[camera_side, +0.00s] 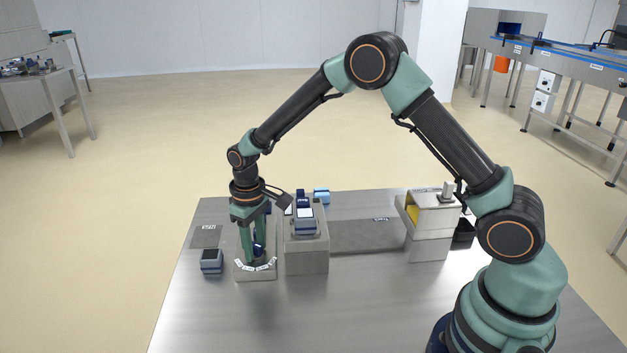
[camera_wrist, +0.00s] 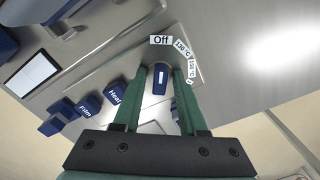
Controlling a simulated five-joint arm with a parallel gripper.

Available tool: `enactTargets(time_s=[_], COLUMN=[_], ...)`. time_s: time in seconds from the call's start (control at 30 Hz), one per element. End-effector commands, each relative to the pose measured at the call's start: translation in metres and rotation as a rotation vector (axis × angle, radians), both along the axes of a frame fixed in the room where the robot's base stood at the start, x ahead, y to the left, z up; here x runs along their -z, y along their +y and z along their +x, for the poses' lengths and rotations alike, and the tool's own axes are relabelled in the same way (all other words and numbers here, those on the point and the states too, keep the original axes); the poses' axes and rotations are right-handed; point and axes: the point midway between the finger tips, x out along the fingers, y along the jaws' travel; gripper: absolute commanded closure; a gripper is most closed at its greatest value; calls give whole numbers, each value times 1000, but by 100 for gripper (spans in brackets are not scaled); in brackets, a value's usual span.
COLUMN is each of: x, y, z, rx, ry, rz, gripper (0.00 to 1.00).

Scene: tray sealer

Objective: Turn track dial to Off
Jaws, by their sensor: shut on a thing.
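The track dial is a blue knob with a white pointer line. It shows in the wrist view (camera_wrist: 161,84) and, small and partly covered, in the side view (camera_side: 259,250). My gripper (camera_side: 253,255) points down over the dial's grey housing (camera_side: 256,275). In the wrist view its two green fingers (camera_wrist: 158,78) are shut on the dial, one on each side. The white pointer line faces the Off label (camera_wrist: 161,40) and looks about in line with it. Temperature labels (camera_wrist: 182,48) follow in an arc to the right of Off.
Left of the dial in the wrist view are blue Heat (camera_wrist: 114,94) and Film (camera_wrist: 89,106) buttons. A small blue-grey block (camera_side: 211,261) lies to the left.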

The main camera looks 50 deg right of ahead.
Motion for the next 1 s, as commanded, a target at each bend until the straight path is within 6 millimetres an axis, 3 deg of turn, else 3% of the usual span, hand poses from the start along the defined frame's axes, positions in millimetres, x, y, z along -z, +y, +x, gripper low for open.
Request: enactTargets(time_s=[0.27,0.3,0.57,1.0], x=[-1,-1,-2,-40], y=[1,1,0,0], z=[0,0,1,1], rx=[-74,-73,-71,-71], ry=[-2,-2,-2,-3], rz=[0,0,0,1], gripper=[99,57,57,57])
